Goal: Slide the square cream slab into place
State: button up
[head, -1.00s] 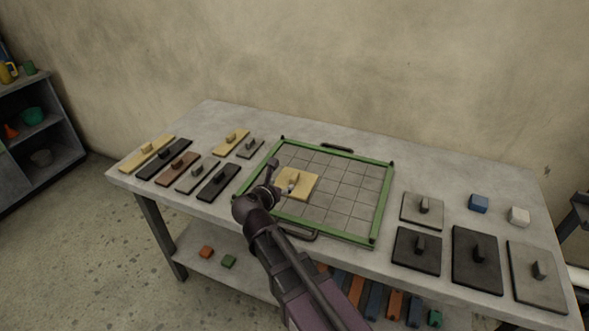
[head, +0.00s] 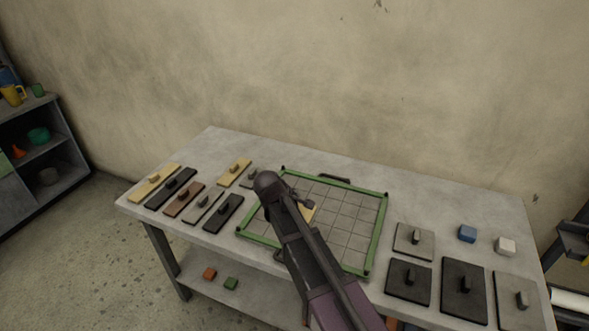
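The square cream slab (head: 309,214) lies inside the green-edged frame (head: 378,232), on its grey gridded floor (head: 343,222), left of the middle. My arm covers most of the slab, so only its right part shows. Its handle is hidden. My gripper (head: 309,204) is mostly hidden behind my wrist, over or beside the slab; a small dark part of it shows at the slab's upper edge. I cannot tell whether its fingers are open or shut, or whether they touch the slab.
Cream, brown, grey and black handled strips (head: 183,198) lie left of the frame. Grey and black handled slabs (head: 409,281) lie to its right, with a blue block (head: 467,234) and a white block (head: 505,246) behind. The gridded floor right of the slab is clear.

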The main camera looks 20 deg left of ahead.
jog(key=r+m+g+p, duration=0.1)
jog(key=m, duration=0.2)
jog(key=w+r+m+g+p, duration=0.1)
jog(key=m+p, duration=0.1)
jog(key=m, duration=0.1)
jog(key=w+r+m+g+p, duration=0.1)
jog(key=m, duration=0.1)
jog(key=shift+w+a+r+m+g+y+p, duration=0.1)
jog(key=shift+w+a+m+g+y+p, duration=0.05)
jog(key=shift+w+m+g+y+p, duration=0.2)
jog(key=r+m+g+p, duration=0.1)
jog(key=m, duration=0.2)
jog(key=w+r+m+g+y+p, duration=0.1)
jog(key=m+p, duration=0.1)
jog(key=r+m+g+p, duration=0.1)
jog(key=m, duration=0.2)
jog(key=shift+w+a+r+m+y+p, duration=0.25)
jog(key=shift+a+r+m+y+p, duration=0.05)
jog(key=shift+r+m+y+p, duration=0.05)
jog(key=shift+f, duration=0.2)
jog(key=b, duration=1.4)
send_near(309, 215)
jog(key=a+f, duration=0.1)
jog(key=f, duration=0.1)
jog(key=a+f, duration=0.2)
jog(key=f, duration=0.1)
jog(key=a+f, duration=0.2)
jog(key=shift+s+f, duration=0.35)
jog(key=shift+f, duration=0.05)
grip_shut()
